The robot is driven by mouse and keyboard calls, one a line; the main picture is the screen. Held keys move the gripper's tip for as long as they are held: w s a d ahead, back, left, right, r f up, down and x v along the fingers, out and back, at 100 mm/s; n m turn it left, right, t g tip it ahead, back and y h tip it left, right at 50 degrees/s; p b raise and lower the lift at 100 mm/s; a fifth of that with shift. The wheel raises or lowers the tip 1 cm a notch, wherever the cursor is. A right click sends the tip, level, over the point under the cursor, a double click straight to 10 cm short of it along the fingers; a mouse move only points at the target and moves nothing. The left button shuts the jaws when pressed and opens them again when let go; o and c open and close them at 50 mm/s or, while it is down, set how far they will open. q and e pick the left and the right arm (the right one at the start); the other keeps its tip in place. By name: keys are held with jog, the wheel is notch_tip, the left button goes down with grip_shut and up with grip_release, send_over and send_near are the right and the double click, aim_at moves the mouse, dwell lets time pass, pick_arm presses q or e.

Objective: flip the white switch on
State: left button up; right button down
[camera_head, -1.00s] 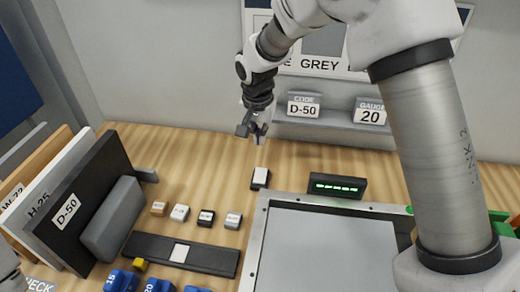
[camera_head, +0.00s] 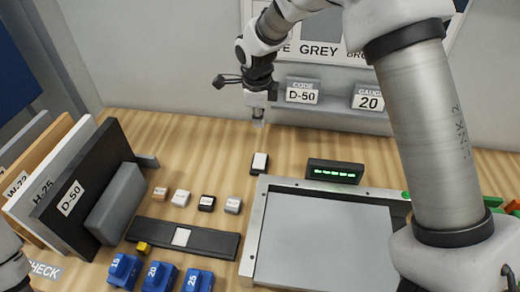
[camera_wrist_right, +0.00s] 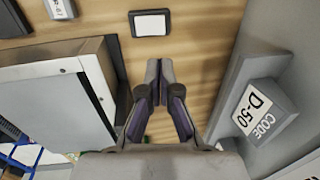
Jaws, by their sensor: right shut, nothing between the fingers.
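The white switch (camera_head: 260,162) is a white rocker in a dark frame. It lies on the wooden table behind the grey panel's left rear corner. In the right wrist view the switch (camera_wrist_right: 150,24) is near the top, past the fingertips. I cannot tell which way its rocker is tipped. My right gripper (camera_head: 258,121) points down above and a little behind the switch, apart from it. In the right wrist view its fingers (camera_wrist_right: 159,68) are together with nothing between them. Only a piece of my left arm shows at the left edge, and its gripper is out of view.
A grey panel in a metal frame (camera_head: 252,235) is in front. A box with green lights (camera_head: 335,171) stands right of the switch. Small labelled blocks (camera_head: 207,203) lie to its left. Signs D-50 (camera_head: 302,92) and 20 (camera_head: 369,99) stand on the rear ledge.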

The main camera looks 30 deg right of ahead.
aim_at(260, 156)
jog(key=f+p, duration=0.1)
jog(key=f, duration=0.3)
jog(key=w+f+p, duration=0.1)
jog(key=f+p, duration=0.1)
jog(key=f, duration=0.2)
jog(key=d+f+p, duration=0.1)
jog(key=f+p, duration=0.1)
jog(key=f, duration=0.2)
jog(key=shift+w+f, duration=0.2)
jog(key=shift+f, duration=0.2)
jog(key=shift+w+d+f, duration=0.1)
jog(key=shift+f, duration=0.4)
